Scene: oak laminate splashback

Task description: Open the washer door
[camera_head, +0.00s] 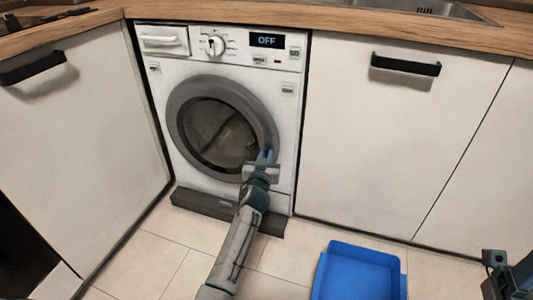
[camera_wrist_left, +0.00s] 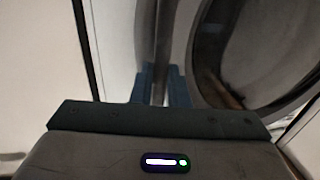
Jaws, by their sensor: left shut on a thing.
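The white washer (camera_head: 284,136) stands under the counter, and its display reads OFF. Its round door (camera_head: 180,108) has a grey ring around dark glass. I cannot tell for sure whether the door is flush or slightly ajar. My left gripper (camera_head: 264,157) is shut on the lower right edge of the door ring. In the left wrist view my two blue fingers (camera_wrist_left: 164,84) are on either side of a thin upright edge, with the glass (camera_wrist_left: 255,50) to the right.
A blue tray (camera_head: 360,272) lies on the tiled floor to the right of my left arm. White cabinets with black handles (camera_head: 405,65) flank the washer. A wooden counter (camera_head: 270,20) runs above. The floor (camera_head: 165,250) to the left of my arm is clear.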

